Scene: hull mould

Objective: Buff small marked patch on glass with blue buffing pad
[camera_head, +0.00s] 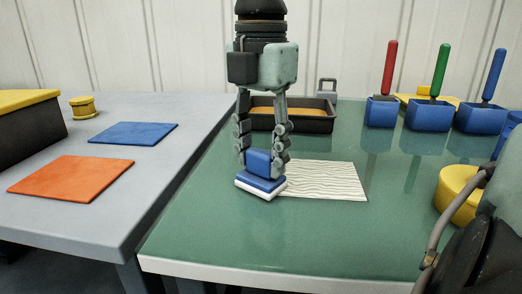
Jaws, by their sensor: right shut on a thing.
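My right gripper (262,153) points down from above at the middle of the glass table. It is shut on the blue buffing pad (260,181), which has a blue grip block on top and a white underside. The pad is tilted slightly and is at or just above the green glass (235,240); I cannot tell whether it touches. A pale patch with wavy lines (325,180) lies on the glass, partly behind the pad, whose right end overlaps the patch's left edge. My left gripper is not in view.
A dark tray (315,124) stands behind the gripper. Blue tubs with red, green and blue handles (430,115) stand at back right. A yellow round thing (457,192) is at right. Blue (134,133) and orange (72,178) mats lie on the grey table. The glass's front is clear.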

